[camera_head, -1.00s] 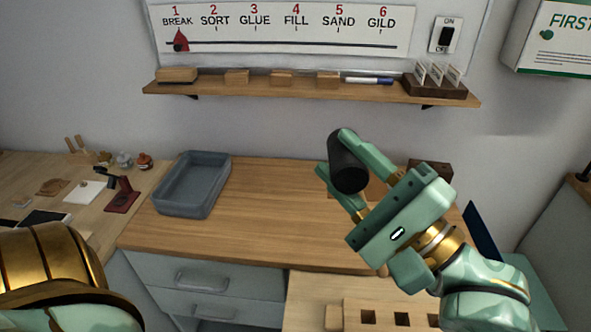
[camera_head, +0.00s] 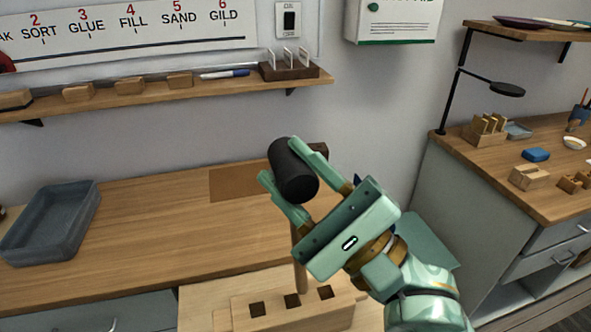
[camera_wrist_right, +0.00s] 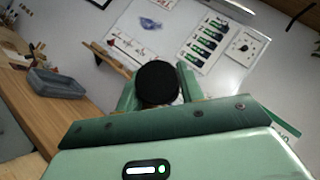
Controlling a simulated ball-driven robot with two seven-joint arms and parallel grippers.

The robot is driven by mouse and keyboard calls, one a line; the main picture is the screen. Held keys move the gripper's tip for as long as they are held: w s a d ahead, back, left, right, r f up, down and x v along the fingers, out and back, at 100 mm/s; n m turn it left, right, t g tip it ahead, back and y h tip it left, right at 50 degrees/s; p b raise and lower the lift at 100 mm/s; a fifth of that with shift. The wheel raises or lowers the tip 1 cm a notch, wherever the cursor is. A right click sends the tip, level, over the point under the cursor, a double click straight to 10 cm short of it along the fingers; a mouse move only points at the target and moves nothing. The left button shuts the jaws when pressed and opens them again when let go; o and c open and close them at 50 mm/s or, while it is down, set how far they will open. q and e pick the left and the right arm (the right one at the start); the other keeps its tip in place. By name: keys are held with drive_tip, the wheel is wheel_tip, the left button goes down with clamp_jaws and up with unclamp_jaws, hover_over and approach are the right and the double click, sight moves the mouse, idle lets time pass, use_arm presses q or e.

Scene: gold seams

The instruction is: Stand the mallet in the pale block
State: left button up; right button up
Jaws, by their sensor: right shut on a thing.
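My right gripper (camera_head: 293,172) is shut on the black head of the mallet (camera_head: 292,170). The mallet's wooden handle (camera_head: 299,262) hangs down nearly upright below the fingers. The pale block (camera_head: 245,322), with a row of three square holes in view, is at the bottom of the head view. The handle's lower end shows close to the middle and right holes; I cannot tell its height over the block, and no hole clearly holds it. In the right wrist view the round black head (camera_wrist_right: 157,83) sits between the fingers. My left gripper is out of view.
A grey tray (camera_head: 52,225) lies on the wooden bench at left. A brown mat (camera_head: 232,184) lies behind the mallet, and a dark block is partly hidden behind the gripper. A wall shelf (camera_head: 170,96) runs above. A second bench with small items is at right.

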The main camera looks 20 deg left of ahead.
sight(290, 238)
drive_tip(key=shift+f+b, duration=0.75)
drive_tip(key=shift+f, duration=0.15)
drive_tip(key=shift+r, duration=0.25)
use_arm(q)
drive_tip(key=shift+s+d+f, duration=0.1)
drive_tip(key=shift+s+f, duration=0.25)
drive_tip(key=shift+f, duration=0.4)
use_arm(e)
drive_tip(key=shift+f, duration=0.25)
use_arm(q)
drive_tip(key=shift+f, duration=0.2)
use_arm(e)
drive_tip(key=shift+f, duration=0.35)
use_arm(q)
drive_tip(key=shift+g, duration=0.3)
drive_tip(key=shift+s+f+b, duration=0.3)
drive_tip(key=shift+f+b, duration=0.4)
drive_tip(key=shift+b, duration=0.1)
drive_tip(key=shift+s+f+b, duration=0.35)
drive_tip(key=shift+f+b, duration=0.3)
drive_tip(key=shift+b, duration=0.1)
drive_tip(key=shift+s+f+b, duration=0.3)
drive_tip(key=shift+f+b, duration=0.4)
drive_tip(key=shift+b, duration=0.1)
use_arm(e)
drive_tip(key=shift+f, duration=4.3)
